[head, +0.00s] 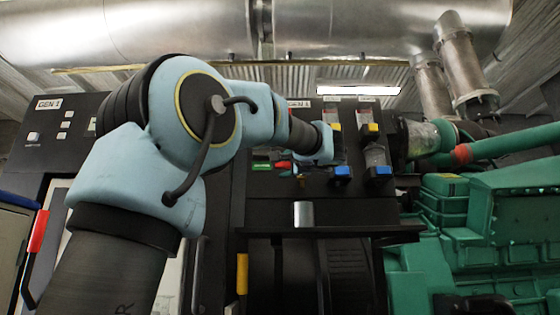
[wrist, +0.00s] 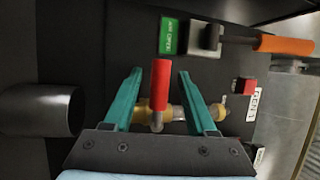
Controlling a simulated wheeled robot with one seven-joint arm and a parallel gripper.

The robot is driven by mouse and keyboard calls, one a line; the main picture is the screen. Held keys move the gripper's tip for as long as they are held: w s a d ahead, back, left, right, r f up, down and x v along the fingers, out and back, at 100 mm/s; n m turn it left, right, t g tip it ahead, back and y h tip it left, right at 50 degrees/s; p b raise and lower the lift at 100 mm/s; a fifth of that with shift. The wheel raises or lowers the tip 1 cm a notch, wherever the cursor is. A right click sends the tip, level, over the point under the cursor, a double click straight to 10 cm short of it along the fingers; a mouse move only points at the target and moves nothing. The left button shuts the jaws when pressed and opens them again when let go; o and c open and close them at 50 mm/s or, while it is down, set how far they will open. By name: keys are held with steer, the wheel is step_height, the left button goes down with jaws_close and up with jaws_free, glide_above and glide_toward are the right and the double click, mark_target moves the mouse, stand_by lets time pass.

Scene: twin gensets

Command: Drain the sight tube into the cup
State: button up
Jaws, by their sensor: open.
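Two clear sight tubes stand on the dark panel in the head view. The right sight tube (head: 376,155) has a yellow fitting at its top and a blue valve (head: 378,172) at its bottom. The left one is partly hidden by my arm, with its blue valve (head: 341,173) showing. A grey metal cup (head: 303,214) stands upright on the shelf below, left of the tubes. In the wrist view my gripper (wrist: 160,72) is open, its green fingers on either side of a red handle (wrist: 160,92) on a brass valve (wrist: 173,113). Finger contact is unclear.
The wrist view shows a dark cylinder (wrist: 40,110) at left, a green label (wrist: 173,36), an orange-handled lever (wrist: 283,45) and a red button (wrist: 244,86). The shelf (head: 345,232) has bare room right of the cup. A green engine (head: 490,225) stands at right.

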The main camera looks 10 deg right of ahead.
mark_target(281, 167)
steer(key=shift+p+x, duration=0.65)
steer(key=shift+x, duration=1.2)
steer(key=shift+s, duration=0.1)
jaws_close()
